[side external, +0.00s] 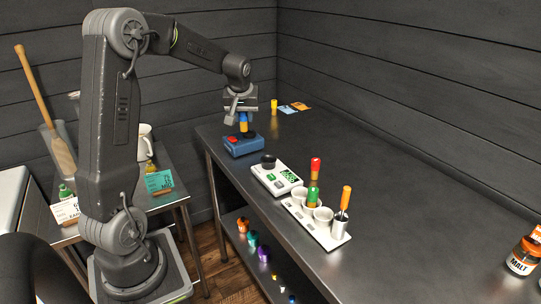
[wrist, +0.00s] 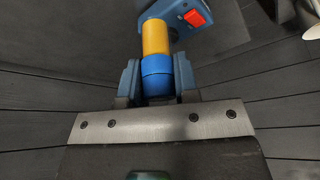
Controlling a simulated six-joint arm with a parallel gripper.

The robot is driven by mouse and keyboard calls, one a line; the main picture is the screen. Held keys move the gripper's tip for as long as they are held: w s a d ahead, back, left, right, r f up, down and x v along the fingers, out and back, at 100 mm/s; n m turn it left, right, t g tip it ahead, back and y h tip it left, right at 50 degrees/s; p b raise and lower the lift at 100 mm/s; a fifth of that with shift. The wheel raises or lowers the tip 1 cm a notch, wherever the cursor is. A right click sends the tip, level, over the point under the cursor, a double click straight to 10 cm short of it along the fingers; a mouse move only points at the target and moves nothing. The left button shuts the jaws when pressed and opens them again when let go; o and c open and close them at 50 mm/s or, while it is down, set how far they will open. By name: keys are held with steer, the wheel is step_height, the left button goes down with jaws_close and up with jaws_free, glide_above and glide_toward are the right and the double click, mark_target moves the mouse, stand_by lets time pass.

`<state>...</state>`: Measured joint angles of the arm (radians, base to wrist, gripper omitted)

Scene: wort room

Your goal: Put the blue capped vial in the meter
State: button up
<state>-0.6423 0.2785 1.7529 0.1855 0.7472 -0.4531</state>
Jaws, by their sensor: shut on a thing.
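The blue capped vial shows its blue cap (wrist: 157,78) and amber body (wrist: 155,37) in the wrist view. My gripper (wrist: 158,88) is shut on the cap, with one finger on each side. In the side external view my gripper (side external: 241,112) points down and holds the vial (side external: 243,126) upright over the blue meter (side external: 243,148). The meter is a blue box with a red button and a dark round part on top. It also shows in the wrist view (wrist: 172,10). The vial's lower end is against or just above the meter's top; I cannot tell whether it is inside.
A white device with a green display (side external: 277,179) stands on the steel table (side external: 400,200) nearer the camera. Beside it is a white rack (side external: 318,226) with cups and coloured-handled tools. A yellow vial (side external: 274,107) stands behind. A malt jar (side external: 523,255) is far right.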

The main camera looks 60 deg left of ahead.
steer(key=s+r, duration=0.1)
steer(key=s, duration=0.3)
glide_above(276, 173)
steer(key=a, duration=0.5)
steer(key=f, duration=0.7)
steer(key=shift+w, duration=0.25)
steer(key=shift+f, duration=1.85)
steer(key=shift+f, duration=0.1)
steer(key=shift+f, duration=0.25)
steer(key=o, duration=0.9)
steer(key=shift+r, duration=0.1)
